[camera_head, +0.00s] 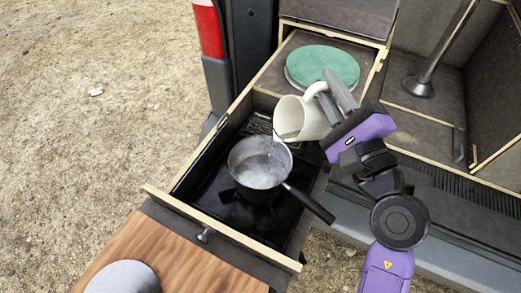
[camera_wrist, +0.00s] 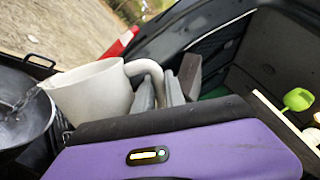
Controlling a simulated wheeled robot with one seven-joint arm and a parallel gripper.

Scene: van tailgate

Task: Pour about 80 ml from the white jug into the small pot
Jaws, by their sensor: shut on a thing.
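The white jug (camera_head: 299,118) is tilted to the left above the small pot, with its mouth facing down and left. A thin stream runs from its lip into the small metal pot (camera_head: 259,165). The pot stands on a black stove in the pulled-out drawer, its black handle pointing to lower right. Clear liquid seems to lie in the pot. My gripper (camera_head: 340,94) is shut on the jug's handle, to the right of the pot. In the wrist view the jug (camera_wrist: 92,92) is held with its spout over the pot (camera_wrist: 22,115).
A round green lid or cushion (camera_head: 322,66) lies behind the jug. The drawer's wooden front edge (camera_head: 222,228) and a wooden board (camera_head: 165,250) lie nearer. A metal table leg (camera_head: 440,52) stands at the right. A green object (camera_wrist: 298,99) shows in the wrist view.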

